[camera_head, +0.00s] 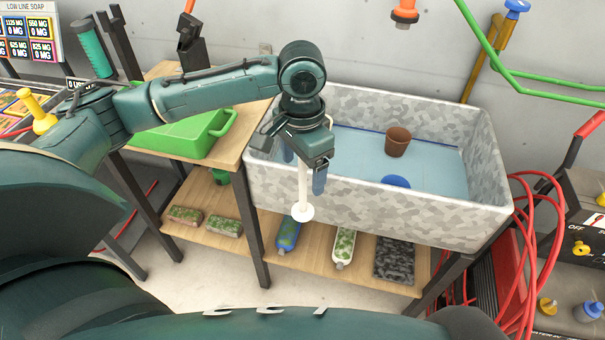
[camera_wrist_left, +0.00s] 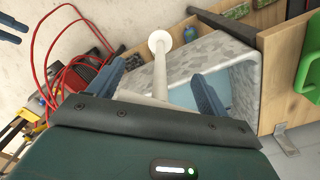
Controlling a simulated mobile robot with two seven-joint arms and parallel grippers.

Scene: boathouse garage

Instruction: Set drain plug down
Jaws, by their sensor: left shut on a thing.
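The white drain plug (camera_head: 302,200), a long rod with a round disc at its end, is in my left gripper (camera_head: 306,165). The gripper is shut on its rod, and the disc hangs at the lower end in front of the sink's near left wall. In the left wrist view the disc (camera_wrist_left: 160,40) points away from the fingers (camera_wrist_left: 168,85), with the sink behind it. The gripped part is partly hidden by the fingers. Blue finger-like parts at the upper left edge of the left wrist view may be my right gripper (camera_wrist_left: 10,31); their state is unclear.
A grey camouflage-patterned sink (camera_head: 470,195) with a blue floor holds a brown cup (camera_head: 397,141) and a blue round piece (camera_head: 396,182). A green tray (camera_head: 185,140) is on the wooden bench left of it. Bottles lie on the shelf below. Red hoses (camera_head: 530,250) hang at right.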

